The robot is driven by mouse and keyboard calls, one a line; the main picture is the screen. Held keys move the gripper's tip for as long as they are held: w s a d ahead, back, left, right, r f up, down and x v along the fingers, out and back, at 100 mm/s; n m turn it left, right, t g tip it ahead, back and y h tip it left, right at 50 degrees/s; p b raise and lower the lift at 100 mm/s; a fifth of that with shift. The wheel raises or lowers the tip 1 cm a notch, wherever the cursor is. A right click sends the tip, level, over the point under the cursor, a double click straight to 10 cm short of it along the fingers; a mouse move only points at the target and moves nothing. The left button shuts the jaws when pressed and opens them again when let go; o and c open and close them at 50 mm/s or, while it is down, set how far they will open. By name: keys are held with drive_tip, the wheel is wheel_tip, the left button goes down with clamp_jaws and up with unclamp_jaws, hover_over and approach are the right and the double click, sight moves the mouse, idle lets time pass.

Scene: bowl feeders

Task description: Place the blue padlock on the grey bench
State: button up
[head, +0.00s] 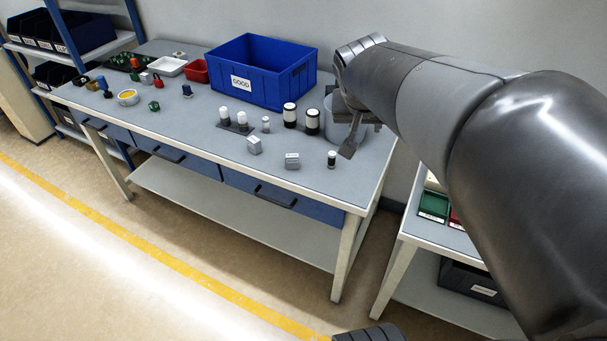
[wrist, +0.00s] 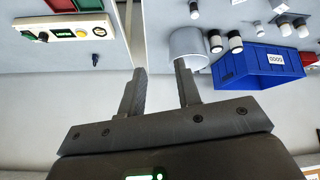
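The grey bench (head: 215,150) stands in the middle of the head view, with many small items on top. My gripper (head: 358,138) is above its right end, in front of a grey cylinder (head: 336,122). In the wrist view my gripper (wrist: 161,70) has its two fingers apart with nothing between them. I cannot surely pick out the blue padlock. A small dark bluish item (wrist: 95,59) lies near the control panel in the wrist view, too small to identify.
A blue bin marked GOOD (head: 262,75) stands at the back of the bench. White and black cylinders (head: 290,115) stand near the gripper. A button panel (wrist: 65,28) sits at upper left in the wrist view. A second bench (head: 430,238) is at right, partly hidden by my arm.

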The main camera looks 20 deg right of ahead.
drive_tip(key=s+a+f+n+y, duration=0.4)
drive_tip(key=s+a, duration=0.8)
drive_tip(key=a, duration=0.3)
drive_tip(key=shift+s+n, duration=0.15)
drive_tip(key=shift+n, duration=0.65)
drive_tip(key=shift+d, duration=0.1)
